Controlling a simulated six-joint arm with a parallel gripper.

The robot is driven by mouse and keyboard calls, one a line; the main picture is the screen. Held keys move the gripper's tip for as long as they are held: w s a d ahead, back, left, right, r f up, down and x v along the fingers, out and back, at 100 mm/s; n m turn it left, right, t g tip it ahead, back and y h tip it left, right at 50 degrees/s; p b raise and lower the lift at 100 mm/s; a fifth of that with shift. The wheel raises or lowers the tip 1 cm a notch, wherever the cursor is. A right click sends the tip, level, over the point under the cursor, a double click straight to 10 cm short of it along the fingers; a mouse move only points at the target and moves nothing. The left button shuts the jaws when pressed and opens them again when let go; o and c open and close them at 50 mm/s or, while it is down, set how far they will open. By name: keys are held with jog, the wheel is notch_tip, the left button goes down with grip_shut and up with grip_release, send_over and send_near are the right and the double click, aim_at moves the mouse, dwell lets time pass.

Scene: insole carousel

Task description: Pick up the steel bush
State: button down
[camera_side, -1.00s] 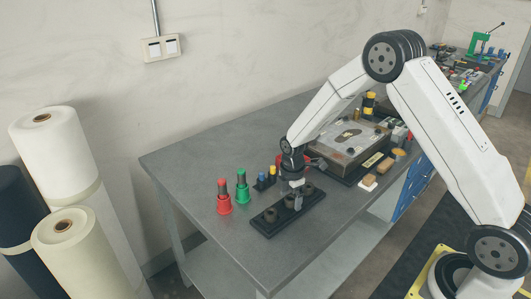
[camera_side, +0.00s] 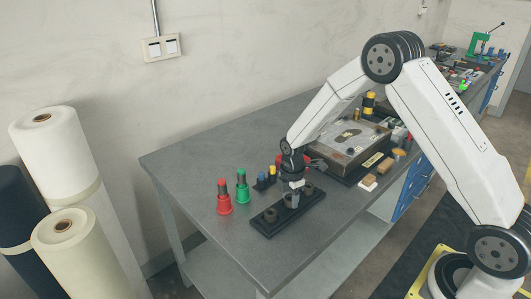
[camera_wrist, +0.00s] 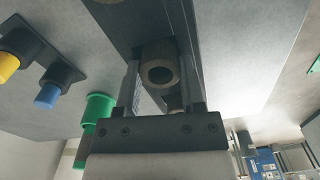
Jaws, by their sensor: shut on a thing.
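The steel bush (camera_wrist: 158,74), a dark grey-brown ring with an open bore, sits between the two fingers of my gripper (camera_wrist: 160,82) in the wrist view. The gripper is shut on it. In the side view my gripper (camera_side: 292,195) points down at the middle of a black rack (camera_side: 277,228), and the bush there is largely covered by the fingers. Another dark bush (camera_side: 270,215) stands on the near left end of the rack, and one more (camera_side: 308,188) at the far end. I cannot tell whether the held bush touches the rack.
A metal mould box (camera_side: 348,143) lies to the right. The table's left part is clear.

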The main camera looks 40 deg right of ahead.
jog(key=shift+r, duration=0.25)
jog(key=shift+r, duration=0.55)
jog(key=s+a+r, duration=0.1)
jog(key=s+r, duration=1)
jog(key=s, duration=0.3)
jog(key=shift+r, duration=0.25)
jog(key=shift+a, duration=0.1)
jog(key=shift+w, duration=0.15)
dwell(0.6)
